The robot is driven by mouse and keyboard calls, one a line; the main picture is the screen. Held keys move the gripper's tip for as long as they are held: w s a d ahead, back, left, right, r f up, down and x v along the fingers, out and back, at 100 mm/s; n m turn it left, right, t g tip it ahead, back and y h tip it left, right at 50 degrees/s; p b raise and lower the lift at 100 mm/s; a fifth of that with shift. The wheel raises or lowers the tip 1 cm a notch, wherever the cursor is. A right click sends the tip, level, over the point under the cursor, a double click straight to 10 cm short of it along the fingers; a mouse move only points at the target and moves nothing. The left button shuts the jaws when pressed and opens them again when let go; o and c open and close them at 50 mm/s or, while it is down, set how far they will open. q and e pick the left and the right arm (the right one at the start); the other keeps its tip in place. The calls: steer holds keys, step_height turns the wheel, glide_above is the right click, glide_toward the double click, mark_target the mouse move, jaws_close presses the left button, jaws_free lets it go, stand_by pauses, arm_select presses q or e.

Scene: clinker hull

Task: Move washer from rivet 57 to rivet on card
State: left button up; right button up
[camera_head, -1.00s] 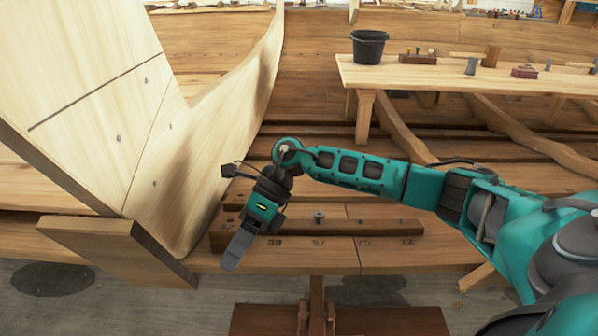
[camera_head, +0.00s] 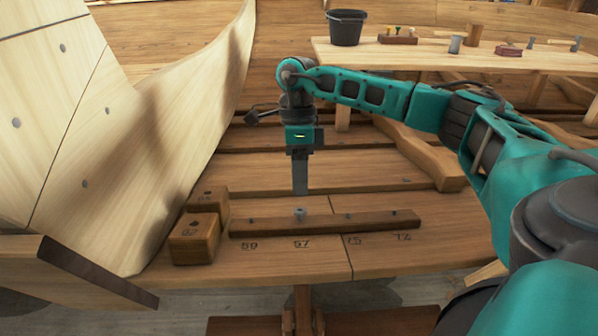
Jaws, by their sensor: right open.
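The wooden strip (camera_head: 385,219) lies on the plank with several small rivets along it. Labels on the plank in front of it seem to read 59, 57, 75 and 72. Above the 57 label a grey washer-like piece (camera_head: 299,214) stands on the strip, larger than the other rivet heads. My right gripper (camera_head: 300,192) points straight down just above this piece, with a small gap between them. It is open and seen edge-on, so its fingers overlap. I cannot make out a card with a rivet. My left gripper is out of view.
Two wooden blocks (camera_head: 194,242) stand at the strip's left end. The pale curved hull planking (camera_head: 150,160) rises at the left. A bench (camera_head: 400,56) at the back carries a black bucket (camera_head: 346,28) and small tools. The plank right of the strip is clear.

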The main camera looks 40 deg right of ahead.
mark_target(300, 211)
steer(key=b+x, duration=0.1)
steer(key=x, duration=0.1)
steer(key=shift+a+f+b, duration=0.1)
steer(key=shift+f+b, duration=0.25)
steer(key=shift+f, duration=0.05)
steer(key=shift+b+x, duration=0.55)
steer(key=shift+x, duration=0.65)
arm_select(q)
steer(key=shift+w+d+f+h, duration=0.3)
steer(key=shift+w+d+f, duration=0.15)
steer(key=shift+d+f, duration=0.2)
arm_select(e)
steer(key=shift+s+f, duration=0.15)
steer(key=c, duration=0.8)
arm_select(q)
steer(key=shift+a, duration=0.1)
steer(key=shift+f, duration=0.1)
